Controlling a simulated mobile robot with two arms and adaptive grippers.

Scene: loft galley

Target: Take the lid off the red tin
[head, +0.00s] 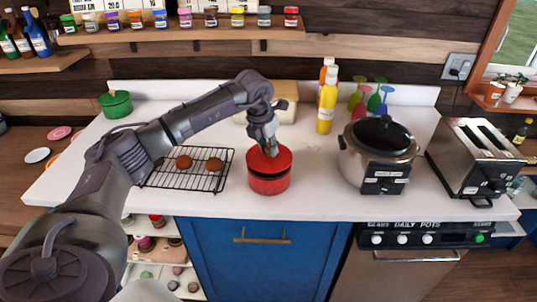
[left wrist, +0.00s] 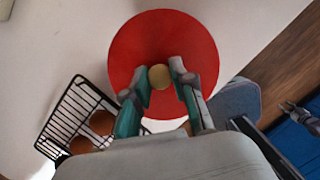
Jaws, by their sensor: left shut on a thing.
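The red tin (head: 268,184) stands on the white counter near its front edge, with its red lid (head: 258,160) over it. A dark band shows between lid and tin; I cannot tell whether it is a gap. In the left wrist view the round lid (left wrist: 140,40) fills the upper middle and hides the tin. Its pale yellow knob (left wrist: 159,77) sits between the fingertips. My left gripper (head: 270,151) comes down from above and is shut on the knob; it also shows in the left wrist view (left wrist: 160,82).
A black wire rack (head: 151,180) with brown round cookies lies left of the tin. A pot-like cooker (head: 350,160) and a toaster (head: 465,150) stand to the right. Yellow bottles (head: 326,108) stand behind. Some counter between tin and cooker is clear.

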